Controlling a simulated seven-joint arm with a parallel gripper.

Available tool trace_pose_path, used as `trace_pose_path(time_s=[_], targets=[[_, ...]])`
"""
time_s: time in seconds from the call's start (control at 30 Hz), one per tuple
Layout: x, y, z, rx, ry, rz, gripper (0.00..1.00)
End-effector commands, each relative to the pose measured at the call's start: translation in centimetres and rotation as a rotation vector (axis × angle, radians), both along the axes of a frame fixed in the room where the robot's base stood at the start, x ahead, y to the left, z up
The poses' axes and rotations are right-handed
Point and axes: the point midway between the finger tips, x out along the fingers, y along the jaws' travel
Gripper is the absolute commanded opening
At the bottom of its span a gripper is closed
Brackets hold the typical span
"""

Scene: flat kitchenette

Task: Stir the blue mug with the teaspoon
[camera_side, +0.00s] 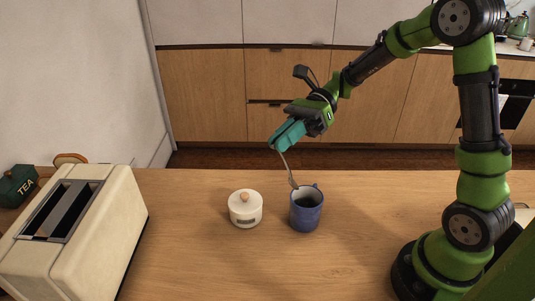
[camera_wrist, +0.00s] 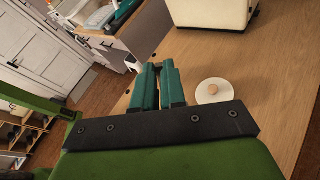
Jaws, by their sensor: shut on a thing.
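The blue mug (camera_side: 306,213) stands upright on the wooden table in the side view, with its opening up. My gripper (camera_side: 279,142) is above and to the left of the mug, its teal fingers shut on the teaspoon (camera_side: 285,168). The teaspoon hangs down at a slant, with its lower end at the mug's back left rim. I cannot tell whether that end is inside the mug or just above or behind the rim. In the wrist view the teal fingers of my gripper (camera_wrist: 157,72) are close together. The mug and teaspoon cannot be made out there.
A white lidded pot (camera_side: 245,209) with a wooden knob stands close left of the mug; it also shows in the wrist view (camera_wrist: 213,93). A cream toaster (camera_side: 85,235) and a green tea tin (camera_side: 19,186) are at the left. The table (camera_side: 340,270) in front is clear.

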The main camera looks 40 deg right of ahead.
Motion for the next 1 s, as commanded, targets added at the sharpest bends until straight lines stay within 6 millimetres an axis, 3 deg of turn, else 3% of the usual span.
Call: trace_pose_path(time_s=[0.1, 1.0], targets=[[0.4, 0.4, -0.8, 0.002, 0.002, 0.001, 0.0], [-1.7, -1.7, -7.4, 0.001, 0.002, -0.001, 0.0]])
